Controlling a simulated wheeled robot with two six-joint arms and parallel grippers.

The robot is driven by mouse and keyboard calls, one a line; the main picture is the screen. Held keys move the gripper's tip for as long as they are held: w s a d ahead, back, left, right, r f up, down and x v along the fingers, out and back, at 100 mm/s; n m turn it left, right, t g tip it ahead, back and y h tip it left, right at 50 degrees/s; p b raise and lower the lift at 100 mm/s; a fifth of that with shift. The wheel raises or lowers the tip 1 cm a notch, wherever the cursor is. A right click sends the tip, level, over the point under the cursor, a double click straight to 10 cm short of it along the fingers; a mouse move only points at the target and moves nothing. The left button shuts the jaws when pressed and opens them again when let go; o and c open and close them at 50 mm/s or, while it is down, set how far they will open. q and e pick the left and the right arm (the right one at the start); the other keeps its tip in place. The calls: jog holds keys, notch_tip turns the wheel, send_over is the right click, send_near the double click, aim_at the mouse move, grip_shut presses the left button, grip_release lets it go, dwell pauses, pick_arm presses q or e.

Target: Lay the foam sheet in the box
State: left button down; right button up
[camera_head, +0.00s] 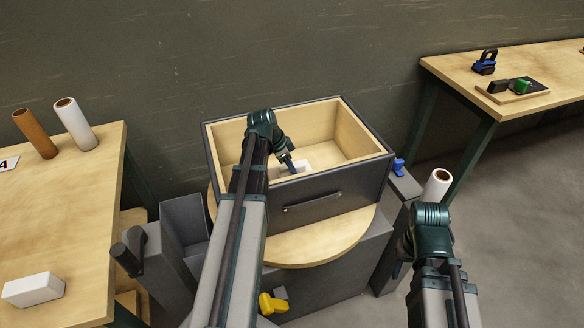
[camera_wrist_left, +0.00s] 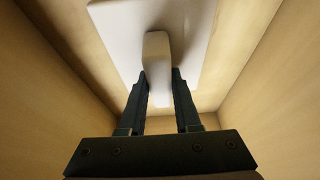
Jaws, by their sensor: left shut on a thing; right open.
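The box (camera_head: 345,195) is a dark-fronted, open-topped crate with pale wooden inner walls, on a round wooden turntable (camera_head: 320,250). The foam sheet (camera_head: 300,164) is white and shows inside the box, partly hidden by my left arm. In the left wrist view the sheet (camera_wrist_left: 190,35) is a flat white slab with a raised tab. My left gripper (camera_head: 291,168) reaches down into the box, its fingers (camera_wrist_left: 158,90) shut on that tab. I cannot tell whether the sheet touches the floor. My right gripper (camera_head: 401,262) is outside the box at the right, mostly hidden by its wrist.
A left table (camera_head: 75,220) holds a brown roll (camera_head: 35,133), a white roll (camera_head: 75,124) and a white block (camera_head: 33,289). A grey bin (camera_head: 183,228) stands left of the turntable. Another white roll (camera_head: 438,185) stands to its right. A right table (camera_head: 540,60) holds tools.

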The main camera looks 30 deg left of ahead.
pick_arm(q)
jog(key=c, duration=0.5)
grip_release()
jog(key=shift+p+v, duration=6.4)
jog(key=shift+v, duration=0.55)
